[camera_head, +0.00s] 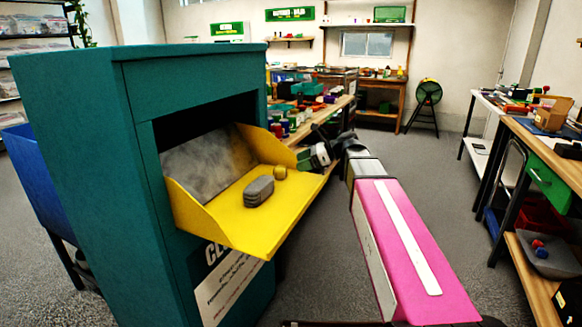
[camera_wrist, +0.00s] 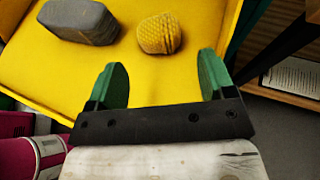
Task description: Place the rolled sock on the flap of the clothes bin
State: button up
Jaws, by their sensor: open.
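The teal clothes bin (camera_head: 90,130) stands at the left with its yellow flap (camera_head: 235,222) folded out. A small mustard-yellow ribbed roll, which looks like the rolled sock (camera_head: 280,172), lies on the flap towards its right side. The sock also shows in the wrist view (camera_wrist: 159,34), apart from my fingers. My gripper (camera_head: 304,160) is at the flap's right side. In the wrist view its two green fingers (camera_wrist: 162,82) are spread with nothing between them, and the sock lies just beyond their tips.
A grey rounded block (camera_head: 259,191) lies on the flap left of the sock. A blue container (camera_head: 30,165) stands behind the bin. A cluttered workbench (camera_head: 345,103) runs behind my gripper, and another bench (camera_head: 545,145) stands at the right. The grey floor between them is open.

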jog(key=shift+v, duration=1.85)
